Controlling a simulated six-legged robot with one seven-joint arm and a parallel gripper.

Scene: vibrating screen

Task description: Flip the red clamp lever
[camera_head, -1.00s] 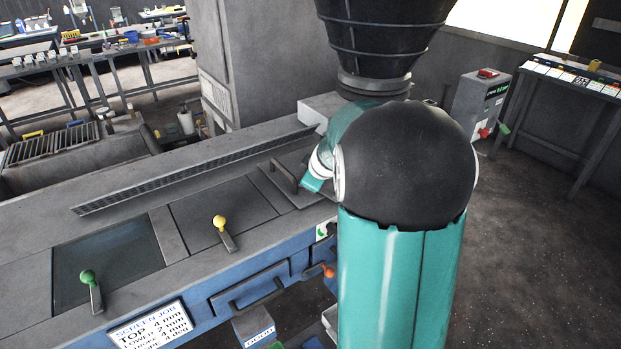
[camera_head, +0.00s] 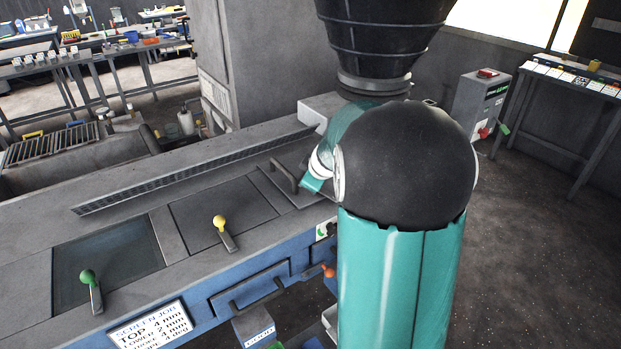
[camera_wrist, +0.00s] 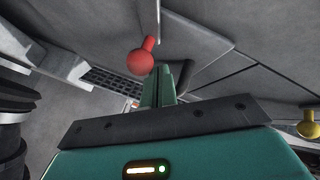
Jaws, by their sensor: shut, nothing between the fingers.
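The red clamp lever (camera_wrist: 140,61) shows in the wrist view as a round red knob on a short stem, just beyond my fingertips. My gripper (camera_wrist: 162,85) is shut and empty, with its fingers pointing toward the knob. The knob slightly overlaps the finger tips in the picture, and I cannot tell whether they touch. The yellow lever (camera_head: 219,223) and the green lever (camera_head: 88,277) stand on the machine's deck to the left; the yellow one also shows in the wrist view (camera_wrist: 309,129).
A dark hopper (camera_head: 375,40) hangs above the deck behind my arm. A dark handle (camera_head: 284,177) stands on the deck just left of my arm. A grey control box (camera_head: 478,108) with a red button is at the right. Open floor lies at the right.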

